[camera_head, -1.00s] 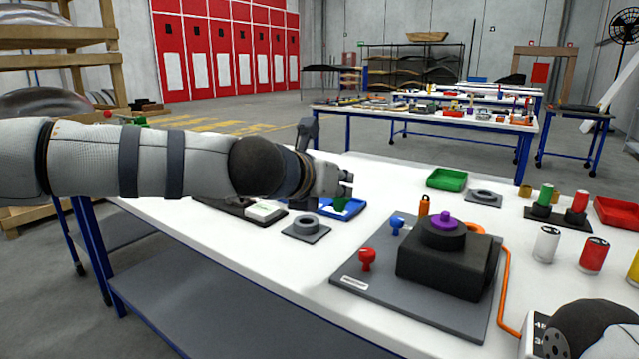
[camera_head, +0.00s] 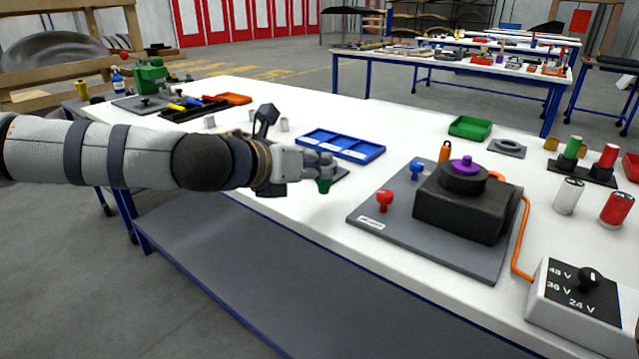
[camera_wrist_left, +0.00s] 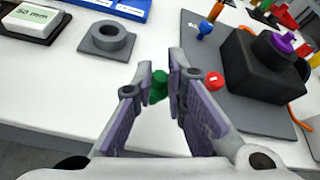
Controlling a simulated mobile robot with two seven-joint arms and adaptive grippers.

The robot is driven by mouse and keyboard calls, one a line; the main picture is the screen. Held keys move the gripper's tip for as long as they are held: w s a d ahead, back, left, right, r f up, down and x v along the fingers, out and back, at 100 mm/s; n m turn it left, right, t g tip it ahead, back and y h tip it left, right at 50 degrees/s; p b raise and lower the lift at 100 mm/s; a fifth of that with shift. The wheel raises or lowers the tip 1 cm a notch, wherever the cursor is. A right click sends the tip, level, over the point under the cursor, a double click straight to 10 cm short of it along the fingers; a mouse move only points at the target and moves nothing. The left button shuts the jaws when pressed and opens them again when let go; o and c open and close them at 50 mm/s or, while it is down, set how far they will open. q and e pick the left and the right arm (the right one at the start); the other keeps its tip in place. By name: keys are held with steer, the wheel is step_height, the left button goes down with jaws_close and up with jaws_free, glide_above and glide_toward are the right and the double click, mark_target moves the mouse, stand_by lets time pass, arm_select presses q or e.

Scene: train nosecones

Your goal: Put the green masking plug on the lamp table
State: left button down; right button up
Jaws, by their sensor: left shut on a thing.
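My left gripper (camera_head: 322,168) is shut on the green masking plug (camera_head: 323,186) and holds it above the front part of the white workbench (camera_head: 290,222). In the left wrist view the plug (camera_wrist_left: 159,88) shows between the two fingertips (camera_wrist_left: 160,78), partly hidden by the left finger. No table in view is clearly marked as the lamp table; a white table with blue legs (camera_head: 455,72) stands behind the workbench. My right gripper is not in view.
A grey plate with a black block (camera_head: 462,205), red knob (camera_head: 384,201) and blue knob (camera_head: 417,169) lies right of the gripper. A blue tray (camera_head: 340,146) is behind it. A grey ring block (camera_wrist_left: 107,38) and voltage box (camera_head: 578,305) also stand here.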

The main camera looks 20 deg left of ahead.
mark_target(316, 182)
arm_select(q)
steer(key=shift+w+a+f+b, duration=0.1)
steer(key=shift+w+f+b, duration=0.15)
steer(key=shift+f, duration=0.55)
steer(key=shift+w+a+f+b, duration=0.1)
steer(key=shift+w+f+b, duration=0.1)
steer(key=shift+f, duration=0.6)
steer(key=shift+w+f+b, duration=0.15)
steer(key=shift+w+f, duration=0.1)
steer(key=shift+f, duration=0.55)
steer(key=c, duration=1.6)
jaws_free()
steer(key=shift+r, duration=0.1)
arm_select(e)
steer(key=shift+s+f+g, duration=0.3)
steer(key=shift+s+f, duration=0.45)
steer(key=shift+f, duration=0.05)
arm_select(q)
steer(key=shift+r, duration=0.1)
